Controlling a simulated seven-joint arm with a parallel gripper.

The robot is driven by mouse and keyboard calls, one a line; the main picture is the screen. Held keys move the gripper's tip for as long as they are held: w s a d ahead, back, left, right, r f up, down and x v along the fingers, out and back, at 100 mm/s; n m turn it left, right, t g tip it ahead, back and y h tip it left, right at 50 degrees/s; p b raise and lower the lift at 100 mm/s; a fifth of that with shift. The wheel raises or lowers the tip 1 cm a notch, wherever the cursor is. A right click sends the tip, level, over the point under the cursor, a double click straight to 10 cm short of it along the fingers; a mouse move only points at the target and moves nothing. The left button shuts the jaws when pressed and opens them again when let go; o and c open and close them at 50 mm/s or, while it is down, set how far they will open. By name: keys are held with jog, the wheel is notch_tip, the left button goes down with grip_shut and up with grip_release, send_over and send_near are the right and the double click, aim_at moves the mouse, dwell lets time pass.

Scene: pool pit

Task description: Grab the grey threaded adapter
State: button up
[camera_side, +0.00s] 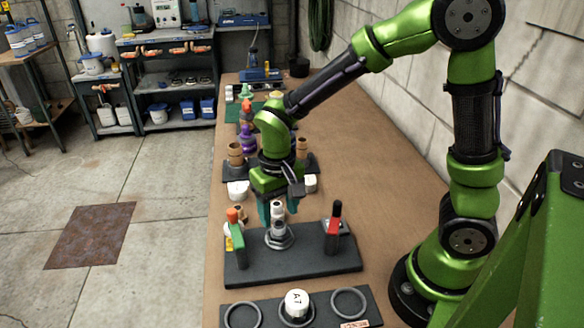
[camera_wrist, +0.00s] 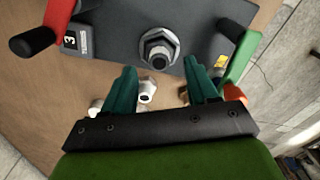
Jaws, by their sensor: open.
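The grey threaded adapter (camera_side: 278,233) stands upright on a dark base plate (camera_side: 315,262), with a wide hex collar at its foot. In the wrist view the adapter (camera_wrist: 158,48) shows from above, just beyond the fingertips and roughly centred between them. My gripper (camera_side: 278,216) has teal fingers and points down, just behind the adapter as seen from the side camera. In the wrist view my gripper (camera_wrist: 160,66) is open, with no object visibly clamped between its fingers. Whether the fingertips touch the plate cannot be told.
A green-handled valve (camera_side: 236,243) and a red-handled valve (camera_side: 334,228) flank the adapter on the plate. A ringed holder with a white cap (camera_side: 297,304) lies in front. White fittings (camera_side: 238,190) stand behind. Bare bench (camera_side: 365,170) lies right.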

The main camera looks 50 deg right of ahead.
aim_at(279, 224)
notch_tip(279, 224, down, 5)
jog(key=shift+w+d+r, duration=0.15)
